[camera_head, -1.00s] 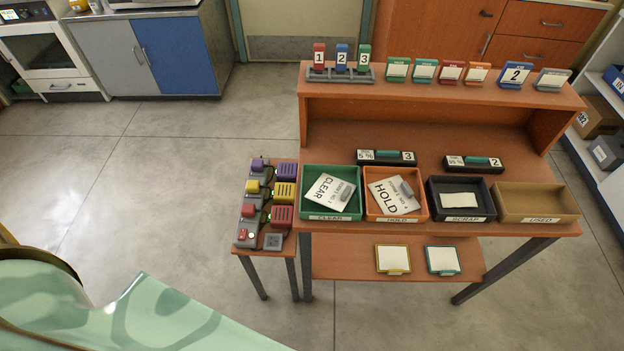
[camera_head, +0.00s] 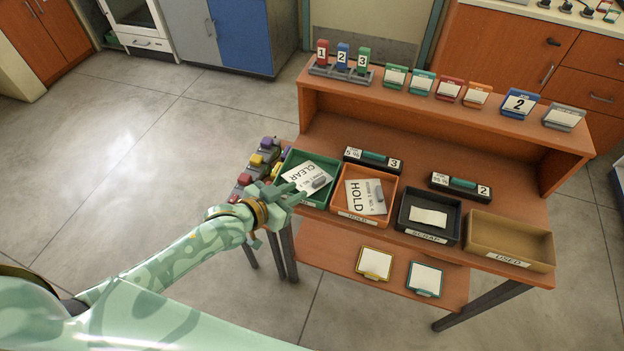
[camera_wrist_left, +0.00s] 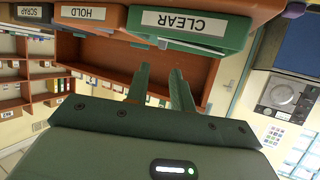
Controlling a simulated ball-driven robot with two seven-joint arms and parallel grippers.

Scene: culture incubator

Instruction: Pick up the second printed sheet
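A white sheet printed CLEAR (camera_head: 304,173) lies in the green tray (camera_head: 283,168), with a grey clip-like piece on it. A white sheet printed HOLD (camera_head: 357,196) lies in the orange tray (camera_head: 362,219), also with a grey piece. My left gripper (camera_head: 294,193) is at the near left corner of the green tray and overlaps it in the head view. In the left wrist view, its two fingers (camera_wrist_left: 161,75) are apart and empty, with the green tray's CLEAR label (camera_wrist_left: 180,24) beyond them, upside down. Contact with the tray cannot be told. My right gripper is not in view.
The black SCRAP tray (camera_head: 421,235) holds a blank white slip, and the tan USED tray (camera_head: 510,241) looks empty. Two framed pads, yellow (camera_head: 374,264) and teal (camera_head: 424,280), lie on the lower shelf. Coloured button boxes (camera_head: 257,165) stand left of the green tray.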

